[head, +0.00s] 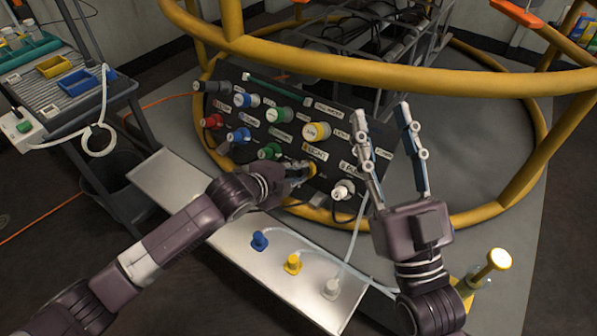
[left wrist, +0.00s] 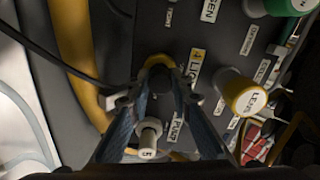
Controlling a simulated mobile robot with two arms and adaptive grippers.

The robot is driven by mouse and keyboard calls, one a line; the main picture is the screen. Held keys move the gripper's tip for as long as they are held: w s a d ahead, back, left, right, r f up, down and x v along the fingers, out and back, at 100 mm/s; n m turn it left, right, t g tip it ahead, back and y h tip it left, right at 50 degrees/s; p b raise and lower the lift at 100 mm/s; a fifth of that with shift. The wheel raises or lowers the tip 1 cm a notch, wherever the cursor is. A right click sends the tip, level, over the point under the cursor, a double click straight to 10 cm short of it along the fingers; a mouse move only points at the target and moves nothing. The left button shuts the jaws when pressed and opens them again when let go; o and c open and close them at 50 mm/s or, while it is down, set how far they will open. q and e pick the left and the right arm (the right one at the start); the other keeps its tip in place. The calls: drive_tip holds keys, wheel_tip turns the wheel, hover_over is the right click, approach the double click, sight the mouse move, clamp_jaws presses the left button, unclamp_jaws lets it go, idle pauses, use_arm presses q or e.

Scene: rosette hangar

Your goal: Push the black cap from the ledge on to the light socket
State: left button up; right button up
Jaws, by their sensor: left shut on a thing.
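The light socket (head: 311,169), ringed in yellow beside the LIGHT label, sits low on the black panel (head: 325,205). The yellow ring also shows in the left wrist view (left wrist: 158,60), just beyond the fingertips. My left gripper (head: 303,174) is at this socket, its fingers shut on a small dark thing (left wrist: 160,78), apparently the black cap. The fingers hide much of it, and I cannot tell how far it is on the socket. The ledge (head: 175,188) is the pale metal shelf below the panel. My right gripper (head: 383,112) is open and empty, in front of the panel's right side.
A white plug (head: 343,189) with a cable is close to the right of my left gripper. Blue (head: 260,240), yellow (head: 293,263) and pale (head: 331,288) plugs stand on the ledge. Yellow tubular rails (head: 380,75) surround the panel. A cart (head: 65,85) stands at left.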

idle(0.7)
use_arm(q)
drive_tip(key=o, duration=1)
drive_tip(key=shift+c, duration=0.2)
drive_tip(key=v, duration=1.2)
